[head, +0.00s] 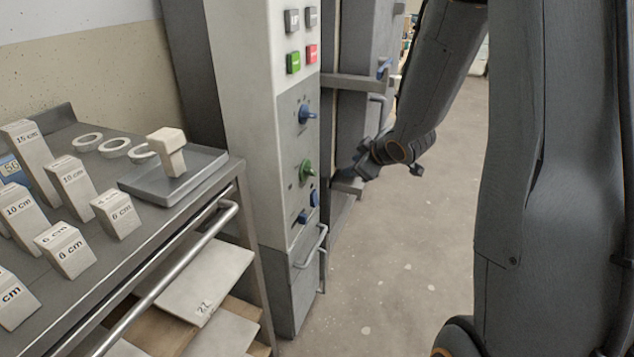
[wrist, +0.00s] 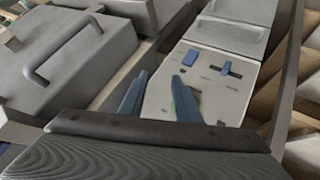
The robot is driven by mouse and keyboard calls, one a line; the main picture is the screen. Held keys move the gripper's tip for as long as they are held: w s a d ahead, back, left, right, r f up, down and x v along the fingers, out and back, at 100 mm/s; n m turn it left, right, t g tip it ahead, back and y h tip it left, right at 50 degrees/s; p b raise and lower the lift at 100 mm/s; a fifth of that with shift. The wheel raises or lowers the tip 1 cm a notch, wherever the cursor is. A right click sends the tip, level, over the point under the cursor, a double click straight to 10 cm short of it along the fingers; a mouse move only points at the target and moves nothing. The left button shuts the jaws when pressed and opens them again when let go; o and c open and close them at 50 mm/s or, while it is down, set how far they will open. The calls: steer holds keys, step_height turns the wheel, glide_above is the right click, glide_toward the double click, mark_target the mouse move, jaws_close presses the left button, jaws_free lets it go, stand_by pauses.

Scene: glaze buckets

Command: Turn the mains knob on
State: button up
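The control panel (head: 284,150) is the light grey front of a tall cabinet, with a blue knob (head: 307,113), a green knob (head: 306,171) below it and two smaller blue controls (head: 302,217) lower down. I cannot read which one is the mains knob. My gripper (head: 362,168) is right of the panel, apart from it in the head view. In the wrist view its two blue fingers (wrist: 160,80) are spread with nothing held between them. A bit of green (wrist: 176,92) shows by the right finger, mostly hidden. Two blue controls (wrist: 190,57) show beyond.
Push buttons (head: 293,62) sit at the panel's top. A trolley (head: 240,180) left of the cabinet carries blocks (head: 70,185), rings (head: 87,142) and a grey tray (head: 135,188). A cabinet handle (head: 312,247) juts out low. The floor (head: 400,270) right of the cabinet is clear.

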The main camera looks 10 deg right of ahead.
mark_target(313, 172)
steer(key=shift+w+a+f+n+t+y+b, duration=0.15)
steer(key=shift+w+a+f+n+y+b, duration=0.65)
steer(key=shift+a+n+y, duration=0.95)
steer(key=shift+w+a+f+n+t+y+b, duration=0.2)
steer(key=shift+w+a+f+n+y+b, duration=0.35)
steer(key=shift+a+n+y+b, duration=1.15)
steer(key=shift+w+a+f+n+t+y+b, duration=0.2)
steer(key=shift+w+a+f+n+y, duration=0.6)
steer(key=shift+n+y, duration=1.7)
steer(key=shift+s+a+r+m+y, duration=0.15)
steer(key=shift+r+m+y, duration=0.05)
steer(key=shift+m+y, duration=0.35)
jaws_close()
